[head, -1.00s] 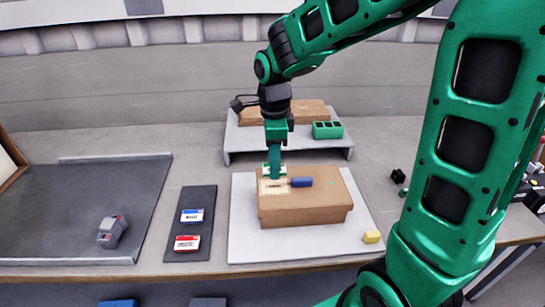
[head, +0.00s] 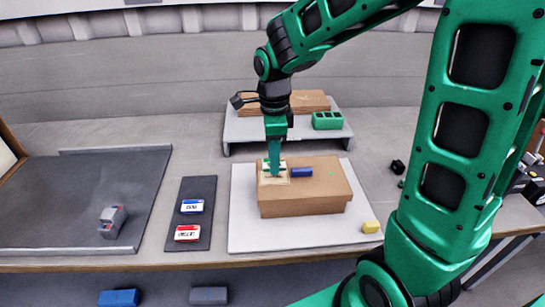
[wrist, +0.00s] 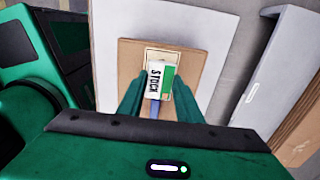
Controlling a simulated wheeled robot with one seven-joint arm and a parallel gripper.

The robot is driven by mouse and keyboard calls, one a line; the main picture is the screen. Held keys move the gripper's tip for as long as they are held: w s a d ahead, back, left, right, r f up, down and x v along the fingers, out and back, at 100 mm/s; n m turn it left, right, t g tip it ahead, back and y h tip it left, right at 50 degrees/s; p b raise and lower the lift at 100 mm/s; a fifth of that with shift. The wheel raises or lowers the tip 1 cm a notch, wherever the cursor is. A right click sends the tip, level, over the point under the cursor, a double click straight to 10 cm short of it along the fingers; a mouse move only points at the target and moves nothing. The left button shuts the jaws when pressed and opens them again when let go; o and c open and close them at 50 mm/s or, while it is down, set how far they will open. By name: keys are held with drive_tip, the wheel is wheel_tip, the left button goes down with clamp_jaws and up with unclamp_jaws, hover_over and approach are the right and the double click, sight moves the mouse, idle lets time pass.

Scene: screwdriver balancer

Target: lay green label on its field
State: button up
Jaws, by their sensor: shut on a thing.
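The green label (wrist: 160,78) is a white card reading STOCK with a green band. My gripper (head: 274,173) is shut on it, with the label between the fingertips in the wrist view. The gripper points down over the left part of a brown cardboard box (head: 305,206). A cream field (head: 283,181) on the box top lies under the label, and its edge shows beyond the label in the wrist view (wrist: 172,54). The fingers and label hide much of the field. I cannot tell whether the label touches it.
A blue block (head: 302,172) lies on the box just right of the gripper. Blue and red labels (head: 187,233) lie on a dark strip. A raised shelf (head: 240,133) stands behind.

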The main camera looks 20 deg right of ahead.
drive_tip(key=shift+f, duration=1.7)
idle(0.9)
drive_tip(key=o, duration=1.3)
drive_tip(key=shift+c, duration=0.2)
wheel_tip(320, 180, up, 11)
drive_tip(key=shift+f, duration=0.1)
drive_tip(key=s+d+f+n, duration=0.1)
drive_tip(key=s+d+n, duration=0.6)
drive_tip(key=s+d, duration=0.2)
drive_tip(key=s+d+f+n, duration=0.2)
drive_tip(key=s+d+n, duration=0.6)
drive_tip(key=s, duration=0.6)
drive_tip(key=shift+s+d+f, duration=0.15)
drive_tip(key=shift+d+f, duration=0.15)
drive_tip(key=shift+d, duration=0.05)
